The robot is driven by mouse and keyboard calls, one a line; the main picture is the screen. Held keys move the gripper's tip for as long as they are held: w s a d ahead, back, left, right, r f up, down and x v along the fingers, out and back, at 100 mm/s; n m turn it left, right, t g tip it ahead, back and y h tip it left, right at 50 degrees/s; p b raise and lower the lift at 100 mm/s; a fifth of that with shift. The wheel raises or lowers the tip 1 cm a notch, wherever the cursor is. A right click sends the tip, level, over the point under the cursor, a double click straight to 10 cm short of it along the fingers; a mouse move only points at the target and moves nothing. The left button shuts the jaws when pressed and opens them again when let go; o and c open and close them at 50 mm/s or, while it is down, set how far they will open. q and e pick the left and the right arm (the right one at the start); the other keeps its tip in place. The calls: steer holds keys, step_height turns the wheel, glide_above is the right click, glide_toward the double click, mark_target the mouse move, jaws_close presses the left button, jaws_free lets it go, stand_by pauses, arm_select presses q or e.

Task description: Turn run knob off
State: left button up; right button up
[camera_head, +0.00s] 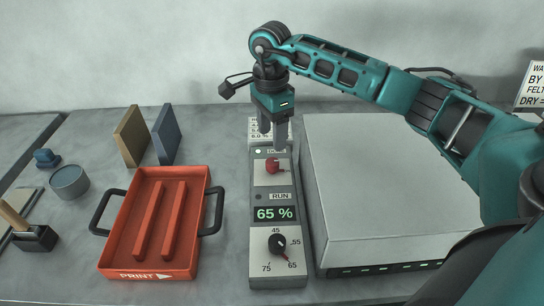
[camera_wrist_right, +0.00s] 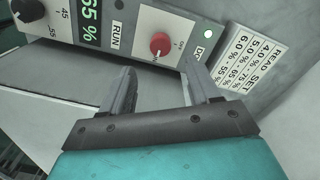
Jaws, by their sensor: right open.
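The red knob (camera_head: 272,165) sits on the upper part of a grey control panel (camera_head: 257,239), above the RUN label and the 65 % display (camera_head: 274,213). It also shows in the wrist view (camera_wrist_right: 160,43), with small ON and OFF marks beside it; its exact setting is hard to read. My right gripper (camera_head: 272,131) is open and empty, just behind and above the knob. In the wrist view its two fingertips (camera_wrist_right: 158,72) stand apart, short of the knob, with no visible contact. My left gripper is not in view.
A black dial (camera_head: 277,243) is lower on the panel. A large grey box (camera_head: 400,180) stands close on the right. An orange PRINT tray (camera_head: 191,257) lies left, with upright boards (camera_head: 131,136) behind it.

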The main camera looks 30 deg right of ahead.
mark_target(272, 161)
step_height(272, 161, down, 8)
steer(key=shift+f, duration=0.25)
steer(key=c, duration=1)
